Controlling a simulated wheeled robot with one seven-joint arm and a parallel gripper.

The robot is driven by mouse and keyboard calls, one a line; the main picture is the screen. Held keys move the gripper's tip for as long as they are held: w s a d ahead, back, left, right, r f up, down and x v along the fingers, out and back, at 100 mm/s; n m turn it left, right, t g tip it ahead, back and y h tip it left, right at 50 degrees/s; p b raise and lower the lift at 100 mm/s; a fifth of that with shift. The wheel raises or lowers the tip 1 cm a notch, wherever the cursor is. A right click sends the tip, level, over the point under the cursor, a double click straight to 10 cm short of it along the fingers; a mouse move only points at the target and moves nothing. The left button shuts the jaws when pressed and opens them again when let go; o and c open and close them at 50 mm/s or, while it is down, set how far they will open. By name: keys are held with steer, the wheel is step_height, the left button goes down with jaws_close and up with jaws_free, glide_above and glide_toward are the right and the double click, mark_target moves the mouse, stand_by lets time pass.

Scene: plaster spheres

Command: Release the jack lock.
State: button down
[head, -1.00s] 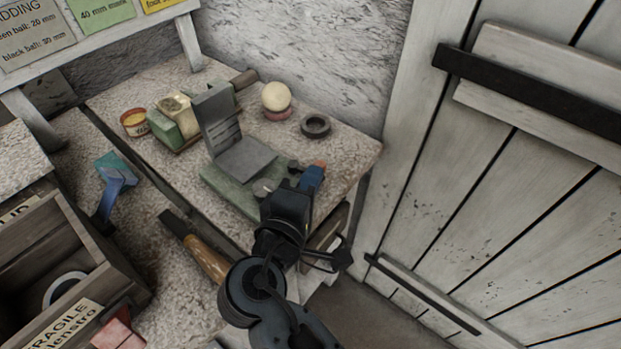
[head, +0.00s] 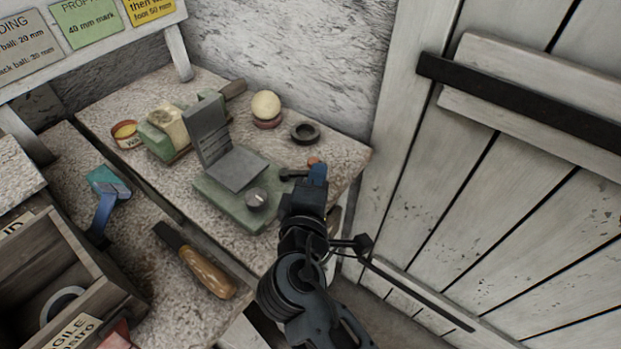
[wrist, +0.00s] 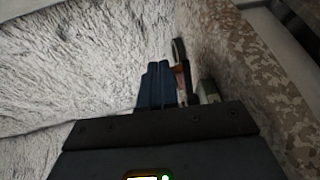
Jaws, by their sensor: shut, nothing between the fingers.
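The jack-like device has a green base (head: 225,203), a grey plate (head: 237,168) lying on it and a second grey plate (head: 207,128) standing upright behind. A round grey knob (head: 256,198) sits at the base's near right corner. My gripper (head: 318,173) is right of the device, its blue fingers together and empty. The fingers also show in the wrist view (wrist: 156,85). A small orange-red part (head: 313,161) shows just behind the fingertips, largely hidden; whether they touch it I cannot tell. Which part is the lock is unclear.
A dark ring (head: 304,132) and a cream ball (head: 265,104) on a pink support are behind. A wooden-handled tool (head: 207,272), a blue tool (head: 106,203) and an open wooden crate (head: 98,290) are left. A plank door (head: 460,200) stands right.

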steer(key=shift+w+d+r, duration=0.1)
steer(key=shift+w+d, duration=0.15)
steer(key=shift+w, duration=0.2)
steer(key=shift+w+d, duration=0.2)
steer(key=shift+w, duration=0.25)
steer(key=shift+w+d+n+y+p, duration=0.3)
steer(key=shift+w+n+y+p, duration=0.15)
steer(key=shift+y, duration=0.25)
steer(key=shift+w+a+n, duration=0.1)
steer(key=shift+w+n, duration=0.15)
steer(key=shift+w, duration=0.95)
steer(key=shift+w+a, duration=0.15)
steer(key=shift+w, duration=0.35)
steer(key=shift+w+a+b, duration=0.1)
steer(key=shift+w+b, duration=0.25)
